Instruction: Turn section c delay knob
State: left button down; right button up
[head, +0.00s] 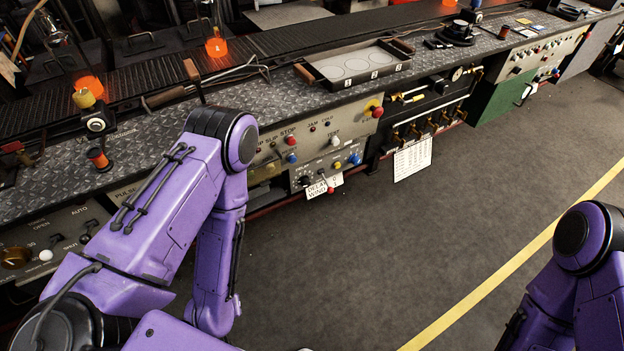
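A control panel (318,148) with several coloured buttons and knobs is set in the bench front at the centre. Its lower part has a small dark knob (304,181) near a handwritten white tag (318,188) that seems to read "DELAY". The section letter is not readable, so I cannot tell which knob is section c's. Another panel (48,240) with a brown knob (15,257) and a white knob shows at the lower left. My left arm covers the bench front between the panels. Neither of my grippers is in view.
The metal bench top (240,100) carries a numbered tray (358,66), tongs (215,80) and a spool (98,158). Glowing orange pieces (216,47) are behind. A paper sheet (412,158) hangs further right. The grey floor (400,250) with a yellow line is clear.

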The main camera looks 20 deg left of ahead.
aim_at(303, 181)
jog(key=z, duration=0.05)
jog(key=k, duration=0.5)
jog(key=z, duration=1.05)
jog(key=i, duration=0.85)
jog(key=u, duration=1.65)
